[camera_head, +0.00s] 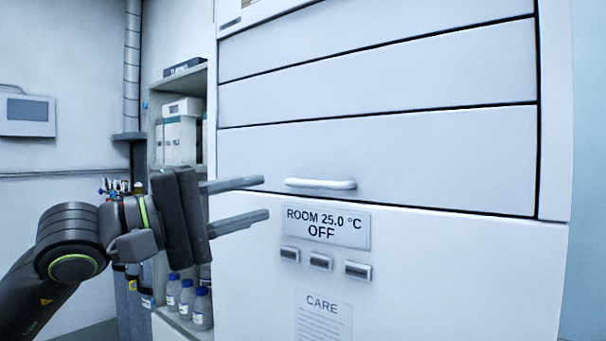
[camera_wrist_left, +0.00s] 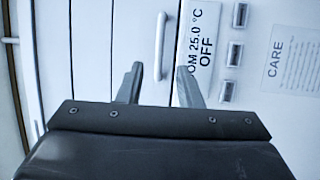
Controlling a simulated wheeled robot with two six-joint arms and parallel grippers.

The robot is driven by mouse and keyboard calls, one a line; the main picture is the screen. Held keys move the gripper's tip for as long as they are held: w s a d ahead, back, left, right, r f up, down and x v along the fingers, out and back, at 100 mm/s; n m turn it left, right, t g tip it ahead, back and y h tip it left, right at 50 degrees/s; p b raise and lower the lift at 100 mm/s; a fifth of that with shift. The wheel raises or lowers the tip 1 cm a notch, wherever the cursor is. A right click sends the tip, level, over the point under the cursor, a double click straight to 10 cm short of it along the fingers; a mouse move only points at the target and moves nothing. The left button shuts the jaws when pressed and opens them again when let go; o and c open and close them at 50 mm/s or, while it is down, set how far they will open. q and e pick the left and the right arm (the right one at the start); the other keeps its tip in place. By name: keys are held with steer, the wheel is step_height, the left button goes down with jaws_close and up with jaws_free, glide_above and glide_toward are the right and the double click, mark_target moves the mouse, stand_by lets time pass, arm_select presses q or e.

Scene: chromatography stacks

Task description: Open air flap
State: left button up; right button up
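A tall white chromatography unit stands in front of me with several flat panels. Its lowest drawer-like panel (camera_head: 400,158) carries a white horizontal bar handle (camera_head: 320,183). The handle also shows in the left wrist view (camera_wrist_left: 160,46). Which panel is the air flap is not labelled in view. My left gripper (camera_head: 266,198) is open and empty, its two fingers apart and pointing right, to the left of the handle in the head view. In the left wrist view the fingers (camera_wrist_left: 160,82) point toward the unit, with the handle beyond and between them. My right gripper is not in view.
Below the handle are a display (camera_head: 328,228) reading "ROOM 25.0 °C OFF", three small buttons (camera_head: 320,262) and a CARE notice (camera_head: 323,315). A shelf (camera_head: 190,75) with boxes and blue-capped bottles (camera_head: 187,298) stands left of the unit, behind my left arm.

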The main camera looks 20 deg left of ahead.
mark_target(308, 185)
arm_select(q)
steer(key=shift+p+x, duration=1.65)
steer(key=shift+x, duration=1.25)
steer(key=shift+p+x, duration=0.65)
steer(key=shift+x, duration=0.75)
jaws_close()
